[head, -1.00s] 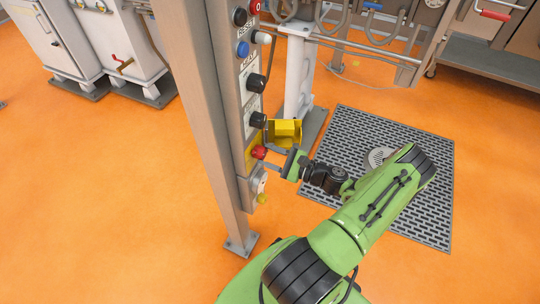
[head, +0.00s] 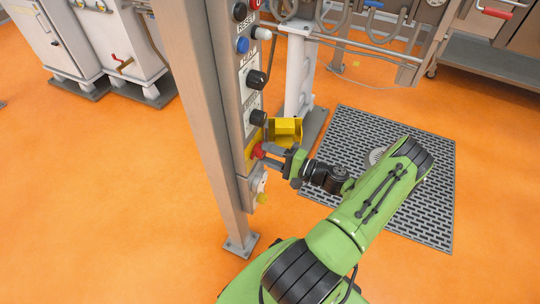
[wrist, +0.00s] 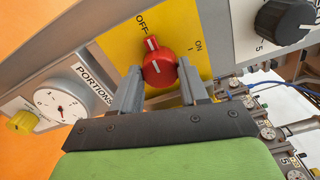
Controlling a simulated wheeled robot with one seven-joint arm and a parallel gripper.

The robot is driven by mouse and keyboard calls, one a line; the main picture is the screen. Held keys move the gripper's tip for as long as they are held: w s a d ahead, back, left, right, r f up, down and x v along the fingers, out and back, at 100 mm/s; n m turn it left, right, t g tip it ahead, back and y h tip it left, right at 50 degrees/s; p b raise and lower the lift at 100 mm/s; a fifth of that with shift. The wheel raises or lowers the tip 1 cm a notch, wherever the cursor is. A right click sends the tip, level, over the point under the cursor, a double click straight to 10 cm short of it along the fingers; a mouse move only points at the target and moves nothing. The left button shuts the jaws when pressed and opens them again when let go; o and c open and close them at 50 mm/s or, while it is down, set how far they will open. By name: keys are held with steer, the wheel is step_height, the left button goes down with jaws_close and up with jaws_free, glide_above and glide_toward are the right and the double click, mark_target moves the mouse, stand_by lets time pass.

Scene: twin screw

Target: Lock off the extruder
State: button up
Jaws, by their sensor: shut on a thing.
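A red rotary knob (wrist: 159,67) sits on a yellow plate (wrist: 119,43) marked OFF and ON. The white line on the knob's handle points up-left, towards the OFF label. My gripper (wrist: 160,78) has one finger on each side of the knob and is shut on it. In the head view, the red knob (head: 257,151) is low on the control column (head: 237,75), and my gripper (head: 272,156) reaches it from the right. A yellow box-shaped piece (head: 286,128) stands out from the column, just above and right of the knob.
A white PORTIONS dial (wrist: 62,106) and a yellow button (wrist: 22,122) lie left of the knob in the wrist view. A black knob (wrist: 283,20) is at right. A steel post (head: 205,120) stands left of the panel. A floor grate (head: 350,140) lies behind my arm.

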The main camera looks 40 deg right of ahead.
steer(key=shift+n, duration=0.3)
steer(key=o, duration=1.1)
steer(key=shift+c, duration=0.2)
steer(key=p+v, duration=0.1)
steer(key=v, duration=1.5)
steer(key=shift+p, duration=0.4)
steer(key=shift+w+a+r, duration=0.1)
steer(key=shift+a, duration=0.05)
